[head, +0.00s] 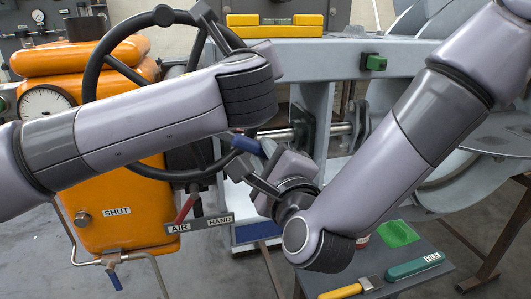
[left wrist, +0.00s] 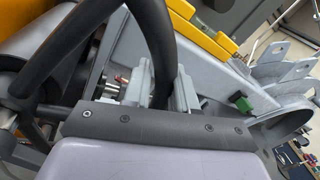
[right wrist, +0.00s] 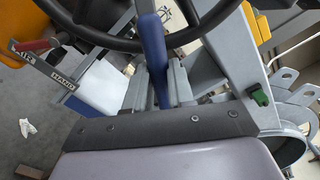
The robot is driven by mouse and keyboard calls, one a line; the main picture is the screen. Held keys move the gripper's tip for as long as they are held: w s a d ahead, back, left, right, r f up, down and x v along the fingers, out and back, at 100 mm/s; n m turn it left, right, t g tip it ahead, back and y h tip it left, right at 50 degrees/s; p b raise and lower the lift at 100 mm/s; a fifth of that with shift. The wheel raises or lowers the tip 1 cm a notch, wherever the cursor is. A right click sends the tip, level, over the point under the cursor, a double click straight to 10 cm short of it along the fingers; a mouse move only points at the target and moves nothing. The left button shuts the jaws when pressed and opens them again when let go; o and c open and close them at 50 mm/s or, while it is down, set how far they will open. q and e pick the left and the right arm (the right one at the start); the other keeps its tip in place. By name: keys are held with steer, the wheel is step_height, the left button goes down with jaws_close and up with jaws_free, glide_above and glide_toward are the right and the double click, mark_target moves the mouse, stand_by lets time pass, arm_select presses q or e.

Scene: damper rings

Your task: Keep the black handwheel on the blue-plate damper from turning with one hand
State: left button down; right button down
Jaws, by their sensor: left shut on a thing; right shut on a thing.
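The black handwheel (head: 96,62) stands upright in the left half of the head view, in front of an orange actuator. My left gripper (left wrist: 160,88) is shut on its black rim (left wrist: 152,40), seen in the left wrist view; in the head view my left forearm crosses the wheel and hides part of it. My right gripper (head: 264,168) is shut on a blue bar (right wrist: 153,50) near the wheel's lower right rim. The bar's end (head: 246,144) shows beside the rim; I cannot tell if they touch. A blue plate (head: 256,232) sits below.
The orange actuator (head: 125,180) carries a gauge (head: 45,108) and a SHUT label. A red-handled lever (head: 186,208) stands by the AIR/HAND plate (head: 200,223). A green button (head: 374,62) is on the grey frame. A low table at lower right holds a brush (head: 350,288) and a teal tool (head: 415,266).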

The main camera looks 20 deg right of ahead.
steer(key=shift+s, duration=0.4)
steer(key=shift+w, duration=0.6)
stand_by(0.7)
steer(key=shift+w, duration=0.25)
steer(key=shift+s+r, duration=0.1)
steer(key=shift+s, duration=0.75)
steer(key=shift+w, duration=0.75)
stand_by(1.1)
steer(key=shift+s, duration=0.75)
steer(key=shift+w, duration=0.5)
stand_by(0.5)
